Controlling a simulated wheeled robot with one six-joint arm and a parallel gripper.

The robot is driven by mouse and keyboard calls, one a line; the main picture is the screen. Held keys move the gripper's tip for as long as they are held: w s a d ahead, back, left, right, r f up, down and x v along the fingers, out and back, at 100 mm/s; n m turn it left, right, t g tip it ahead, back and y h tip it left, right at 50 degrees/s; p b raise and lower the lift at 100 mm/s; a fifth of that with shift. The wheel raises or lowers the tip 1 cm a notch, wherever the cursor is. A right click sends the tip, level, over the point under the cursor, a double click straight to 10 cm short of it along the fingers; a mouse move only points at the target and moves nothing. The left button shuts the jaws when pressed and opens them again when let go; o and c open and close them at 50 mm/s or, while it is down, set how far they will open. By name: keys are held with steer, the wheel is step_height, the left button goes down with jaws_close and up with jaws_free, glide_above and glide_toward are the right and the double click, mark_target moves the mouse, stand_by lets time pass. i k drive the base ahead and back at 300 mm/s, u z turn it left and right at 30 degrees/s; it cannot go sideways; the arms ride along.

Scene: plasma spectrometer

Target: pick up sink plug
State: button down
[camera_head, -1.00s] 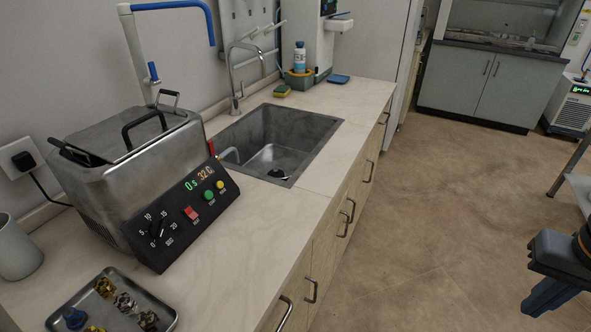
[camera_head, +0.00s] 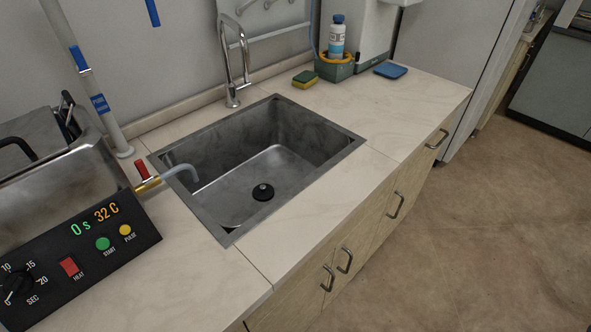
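The sink plug (camera_head: 263,192) is a small black round piece with a raised knob. It rests on the floor of the grey metal sink (camera_head: 291,217), near the front left part of the basin. I cannot tell whether it sits in the drain hole or lies over it. The sink is set into a pale worktop. My gripper is outside the present view.
An ultrasonic bath (camera_head: 81,254) stands left of the sink, its red-handled tap (camera_head: 147,178) and spout reaching over the rim. A faucet (camera_head: 232,65) rises behind. A sponge (camera_head: 305,79), a bottle (camera_head: 337,40) and a blue cloth (camera_head: 391,70) lie beyond. The worktop right of the sink is clear.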

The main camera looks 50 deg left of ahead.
mark_target(263, 191)
steer(key=i, duration=1.15)
steer(key=u, duration=3.25)
steer(key=i, duration=0.5)
steer(key=z, duration=0.15)
